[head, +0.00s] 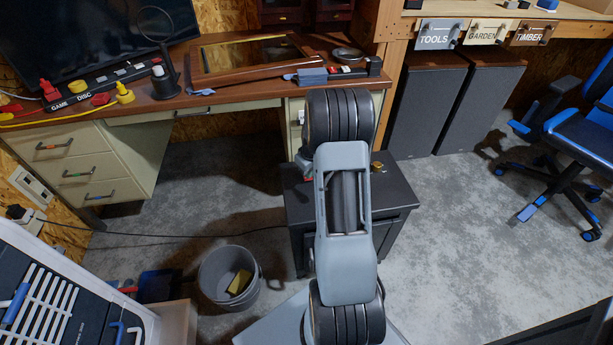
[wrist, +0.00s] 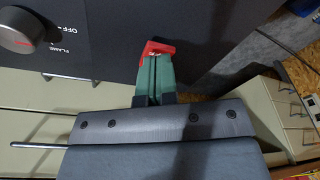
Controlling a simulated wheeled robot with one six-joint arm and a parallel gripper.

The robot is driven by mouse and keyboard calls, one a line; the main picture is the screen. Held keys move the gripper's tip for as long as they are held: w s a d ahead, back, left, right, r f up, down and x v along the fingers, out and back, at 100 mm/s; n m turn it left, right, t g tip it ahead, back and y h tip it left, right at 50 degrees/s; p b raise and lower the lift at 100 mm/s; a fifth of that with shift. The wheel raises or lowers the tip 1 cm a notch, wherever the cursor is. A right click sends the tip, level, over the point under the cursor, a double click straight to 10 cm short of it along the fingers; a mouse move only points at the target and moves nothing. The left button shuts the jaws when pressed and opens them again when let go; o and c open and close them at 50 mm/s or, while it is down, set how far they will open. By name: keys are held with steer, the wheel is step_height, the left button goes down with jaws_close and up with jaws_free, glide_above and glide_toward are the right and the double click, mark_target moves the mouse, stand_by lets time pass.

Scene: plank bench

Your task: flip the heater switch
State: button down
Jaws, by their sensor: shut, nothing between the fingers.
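The dark heater (head: 398,190) stands on the floor in the middle of the head view, partly hidden behind my arm. In the wrist view its dark panel (wrist: 105,60) carries a grey knob (wrist: 22,30) with OFF and FLAME lettering beside it. A red switch-like piece (wrist: 160,46) with a small pale mark shows at the panel's right part. My gripper (wrist: 154,62) has green fingers, shut with nothing between them. Its tips are right at the red piece; I cannot tell whether they touch.
A wooden desk (head: 150,108) with drawers stands behind and left. A grey bucket (head: 215,280) with a yellow sponge is on the floor left of the heater. A cable runs across the floor. A blue-black office chair (head: 575,135) stands right; the floor between is clear.

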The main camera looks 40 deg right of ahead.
steer(key=shift+f+b, duration=0.35)
steer(key=shift+f, duration=0.2)
steer(key=shift+r, duration=0.1)
steer(key=shift+r+p, duration=2.6)
steer(key=shift+r, duration=0.9)
